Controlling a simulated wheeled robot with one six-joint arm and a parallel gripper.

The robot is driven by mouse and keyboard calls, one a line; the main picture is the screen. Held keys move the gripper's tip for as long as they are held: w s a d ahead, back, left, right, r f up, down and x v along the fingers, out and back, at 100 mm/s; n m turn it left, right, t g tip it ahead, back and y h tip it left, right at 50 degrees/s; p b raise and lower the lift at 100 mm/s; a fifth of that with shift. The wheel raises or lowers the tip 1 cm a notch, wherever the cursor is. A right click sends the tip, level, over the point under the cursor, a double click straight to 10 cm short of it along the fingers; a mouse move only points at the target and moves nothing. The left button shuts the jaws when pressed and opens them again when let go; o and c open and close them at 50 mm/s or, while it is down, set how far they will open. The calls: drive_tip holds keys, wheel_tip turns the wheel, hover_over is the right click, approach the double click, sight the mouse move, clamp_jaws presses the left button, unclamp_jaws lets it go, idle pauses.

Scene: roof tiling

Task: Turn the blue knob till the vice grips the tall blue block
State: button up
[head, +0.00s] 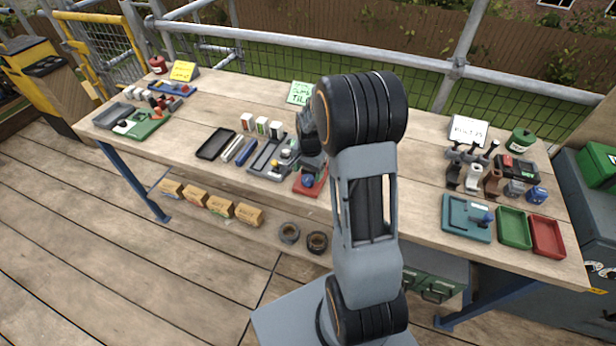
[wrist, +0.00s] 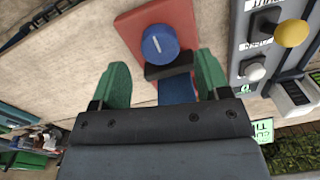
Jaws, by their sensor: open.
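The blue knob (wrist: 160,44) has a white line on its top and sits on the red vice base (wrist: 128,24). The knob also shows in the head view (head: 308,181). A dark vice jaw (wrist: 168,71) lies beside the knob. Beyond it a blue piece, seemingly the tall blue block (wrist: 177,90), shows between my fingers, mostly hidden by my gripper body. I cannot tell whether the jaw touches it. My gripper (wrist: 162,80) is open, its green fingers apart on either side, with the knob ahead of the fingertips. In the head view my arm partly covers this area.
A grey panel (wrist: 250,50) with a yellow knob (wrist: 291,33) and grey buttons stands close right of the vice in the wrist view. In the head view, small boxes (head: 262,126) stand left of the vice, and trays (head: 514,228) lie at the bench's right end.

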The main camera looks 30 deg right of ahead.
sight(308, 178)
drive_tip(key=shift+f, duration=1.85)
drive_tip(key=shift+c, duration=0.4)
drive_tip(key=c, duration=0.8)
drive_tip(key=shift+m, duration=0.7)
drive_tip(key=shift+c, duration=0.2)
drive_tip(key=o, duration=0.9)
drive_tip(key=shift+r, duration=0.15)
